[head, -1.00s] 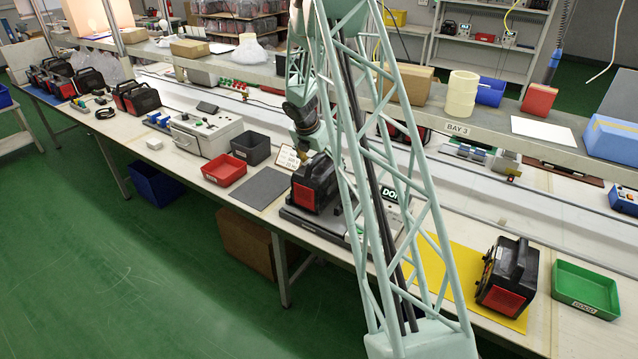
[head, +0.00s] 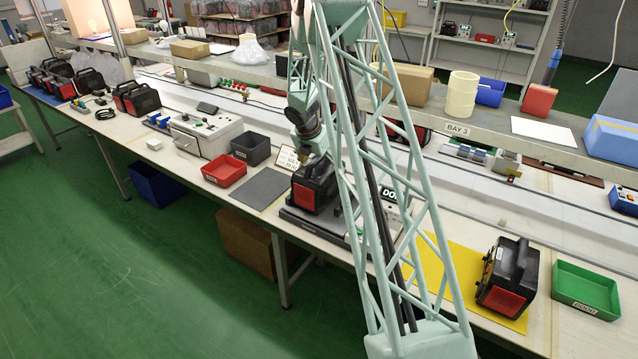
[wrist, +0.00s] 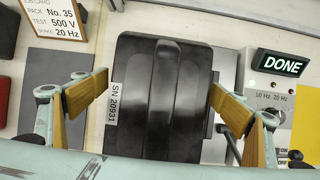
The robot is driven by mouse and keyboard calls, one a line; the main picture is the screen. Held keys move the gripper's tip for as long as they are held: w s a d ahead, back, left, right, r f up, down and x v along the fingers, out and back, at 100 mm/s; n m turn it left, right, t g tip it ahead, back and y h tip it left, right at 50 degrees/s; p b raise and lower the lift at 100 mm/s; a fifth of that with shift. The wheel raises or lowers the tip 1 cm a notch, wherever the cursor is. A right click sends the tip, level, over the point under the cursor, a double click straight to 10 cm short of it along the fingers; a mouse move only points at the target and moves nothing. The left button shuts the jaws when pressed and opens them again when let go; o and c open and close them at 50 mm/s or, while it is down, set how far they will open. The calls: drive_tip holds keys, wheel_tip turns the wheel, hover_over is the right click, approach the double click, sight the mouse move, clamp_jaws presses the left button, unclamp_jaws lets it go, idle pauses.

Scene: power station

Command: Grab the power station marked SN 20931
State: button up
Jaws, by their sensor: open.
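The power station marked SN 20931 (wrist: 160,100) is black with a raised handle along its top, and its white label (wrist: 112,104) faces left in the wrist view. In the head view this black and red power station (head: 316,186) stands on a grey test plate (head: 300,217) on the bench, partly behind my arm's lattice. My gripper (wrist: 160,98) is open above it, with one wooden-coloured finger on each side of the body in the wrist view. I cannot tell whether the fingers touch it. In the head view my arm mostly hides the gripper (head: 318,160).
A lit DONE sign (wrist: 282,64) and control box stand close on the right. A job card (wrist: 53,17) stands at the left. Another power station (head: 507,278) sits on a yellow mat beside a green tray (head: 586,290). A red tray (head: 224,171) is left of the grey mat (head: 262,188).

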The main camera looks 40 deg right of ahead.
drive_tip(key=shift+f, duration=0.25)
idle(0.5)
drive_tip(key=shift+c, duration=0.7)
drive_tip(key=c, duration=1.6)
drive_tip(key=shift+r, duration=0.1)
drive_tip(key=shift+c, duration=0.6)
drive_tip(key=shift+w+d+r, duration=0.1)
drive_tip(key=shift+r, duration=0.1)
drive_tip(key=shift+r+p, duration=0.7)
drive_tip(key=shift+r, duration=4.35)
